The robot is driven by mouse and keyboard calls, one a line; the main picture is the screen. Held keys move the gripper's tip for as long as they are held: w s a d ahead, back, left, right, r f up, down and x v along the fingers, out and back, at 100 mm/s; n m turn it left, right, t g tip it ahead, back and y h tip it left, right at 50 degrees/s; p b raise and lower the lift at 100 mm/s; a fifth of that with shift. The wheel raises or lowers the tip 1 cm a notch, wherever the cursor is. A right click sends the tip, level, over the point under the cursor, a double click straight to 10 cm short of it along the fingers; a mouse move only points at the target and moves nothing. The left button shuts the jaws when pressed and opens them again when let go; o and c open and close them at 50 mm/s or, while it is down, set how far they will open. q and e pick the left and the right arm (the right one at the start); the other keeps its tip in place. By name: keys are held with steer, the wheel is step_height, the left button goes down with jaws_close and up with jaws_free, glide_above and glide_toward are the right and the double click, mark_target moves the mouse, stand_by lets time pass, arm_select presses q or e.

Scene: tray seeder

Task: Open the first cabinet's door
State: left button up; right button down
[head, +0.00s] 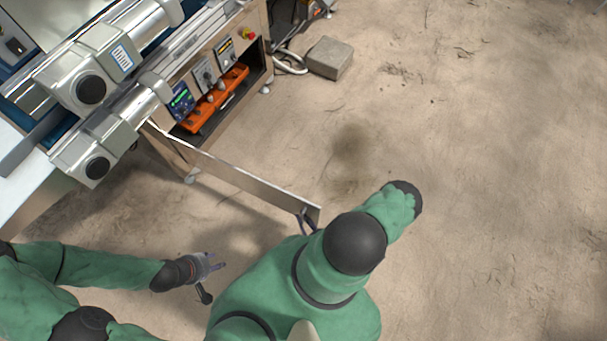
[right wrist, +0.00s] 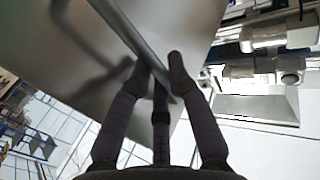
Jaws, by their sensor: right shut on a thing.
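The cabinet door (head: 235,180) is a flat grey metal panel, seen almost edge-on in the head view. It stands swung out from the front of the cabinet (head: 172,150), beneath the machine. My right gripper (right wrist: 160,76) is shut on the door's bar handle (right wrist: 118,22), with the fingers either side of the bar in the right wrist view. The door's face (right wrist: 60,50) fills the upper left there. In the head view my right arm mostly hides that gripper at the door's free end. My left gripper (head: 205,274) hangs empty, fingers apart, clear of the door.
Large silver machine cylinders (head: 90,70) lie above. A grey block (head: 329,58) lies on the floor at the back. The sandy floor to the right is clear.

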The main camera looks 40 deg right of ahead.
steer(key=shift+d, duration=0.3)
steer(key=c, duration=1.2)
jaws_free()
steer(key=shift+s, duration=0.1)
steer(key=shift+o, duration=0.2)
steer(key=shift+a, duration=0.15)
steer(key=s+a, duration=0.2)
steer(key=s, duration=0.9)
steer(key=shift+s, duration=0.4)
